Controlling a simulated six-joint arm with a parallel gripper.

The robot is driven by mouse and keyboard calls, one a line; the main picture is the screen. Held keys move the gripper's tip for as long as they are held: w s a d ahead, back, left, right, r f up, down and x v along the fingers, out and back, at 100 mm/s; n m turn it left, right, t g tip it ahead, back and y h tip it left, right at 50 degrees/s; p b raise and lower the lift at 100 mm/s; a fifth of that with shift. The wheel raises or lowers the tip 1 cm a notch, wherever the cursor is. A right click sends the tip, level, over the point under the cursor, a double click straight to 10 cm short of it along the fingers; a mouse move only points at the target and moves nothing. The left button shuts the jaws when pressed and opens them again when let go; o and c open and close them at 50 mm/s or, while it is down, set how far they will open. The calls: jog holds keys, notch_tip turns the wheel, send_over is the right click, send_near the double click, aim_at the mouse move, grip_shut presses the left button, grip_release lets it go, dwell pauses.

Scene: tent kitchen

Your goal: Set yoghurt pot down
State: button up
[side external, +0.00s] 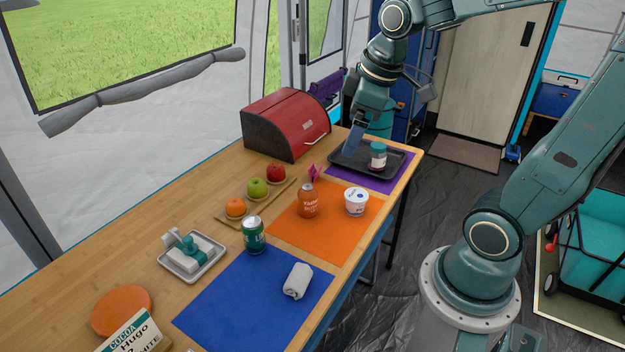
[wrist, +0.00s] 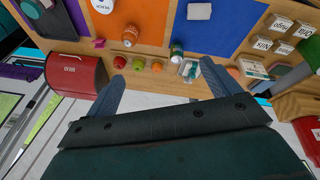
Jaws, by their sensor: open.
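The white yoghurt pot (side external: 356,202) with blue markings stands upright on the orange mat (side external: 328,242), near its right edge. In the wrist view the pot (wrist: 103,6) is partly cut off at the top edge. My gripper (side external: 356,136) is open and empty, above the far part of the table by the dark tray (side external: 343,163). It is apart from the pot, beyond it and higher. Both spread fingers of my gripper (wrist: 164,82) show in the wrist view with nothing between them.
A teal-lidded jar (side external: 378,156) stands on the tray, on the purple mat (side external: 395,183). An orange-brown bottle (side external: 308,202) stands left of the pot. A red bread bin (side external: 287,124), fruit board (side external: 262,202) and green can (side external: 254,236) stand nearby. A rolled cloth (side external: 298,281) lies on the blue mat (side external: 235,305).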

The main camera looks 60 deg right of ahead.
jog(key=s+a+r+m+t, duration=0.1)
jog(key=s+a+m, duration=0.3)
jog(key=s, duration=0.5)
jog(key=shift+s+a+r+t+y, duration=0.2)
jog(key=shift+a+r+t+y, duration=0.15)
jog(key=shift+a+r, duration=0.45)
